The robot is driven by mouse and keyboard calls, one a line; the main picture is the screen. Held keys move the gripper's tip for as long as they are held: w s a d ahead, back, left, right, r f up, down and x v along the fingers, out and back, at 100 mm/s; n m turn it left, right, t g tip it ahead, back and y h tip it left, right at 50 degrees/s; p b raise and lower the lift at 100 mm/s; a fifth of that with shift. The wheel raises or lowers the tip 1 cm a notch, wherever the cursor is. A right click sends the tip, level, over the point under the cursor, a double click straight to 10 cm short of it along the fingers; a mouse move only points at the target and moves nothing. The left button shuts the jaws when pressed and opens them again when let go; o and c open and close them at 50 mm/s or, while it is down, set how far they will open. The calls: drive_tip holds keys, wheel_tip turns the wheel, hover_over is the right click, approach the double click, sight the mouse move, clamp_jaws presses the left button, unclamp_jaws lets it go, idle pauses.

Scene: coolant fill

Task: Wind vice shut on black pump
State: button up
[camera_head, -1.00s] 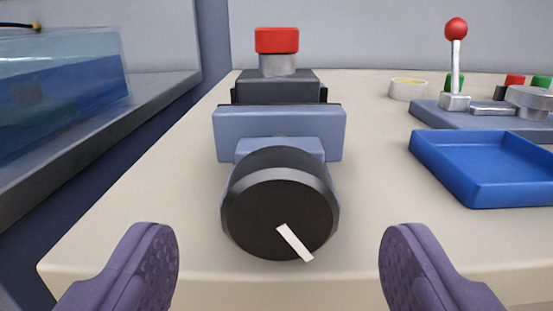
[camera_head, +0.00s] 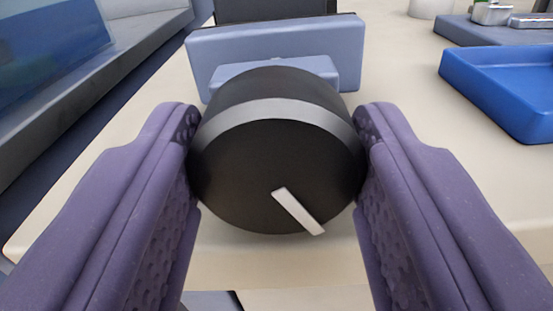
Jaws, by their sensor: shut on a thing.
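The vice's round black knob (camera_head: 255,180) faces me, with a white mark (camera_head: 298,212) pointing to its lower right. My gripper (camera_head: 277,150) is shut on the knob, one purple finger on its left side and one on its right. Behind the knob stands the blue-grey vice jaw (camera_head: 215,52). The black pump (camera_head: 290,10) shows only as a dark block behind the jaw; its upper part is out of the frame. I cannot tell whether the jaw touches it.
The vice stands on a cream worktop (camera_head: 400,70). A blue tray (camera_head: 490,85) lies to the right, with a grey-blue panel (camera_head: 480,32) behind it. A clear tank with blue liquid (camera_head: 50,45) stands at the left on a grey ledge (camera_head: 110,70).

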drive_tip(key=shift+r+m, duration=0.1)
drive_tip(key=shift+m, duration=0.2)
drive_tip(key=o, duration=1)
drive_tip(key=shift+o, duration=0.2)
drive_tip(key=s+p, duration=0.2)
drive_tip(key=s, duration=0.5)
drive_tip(key=shift+s, duration=0.4)
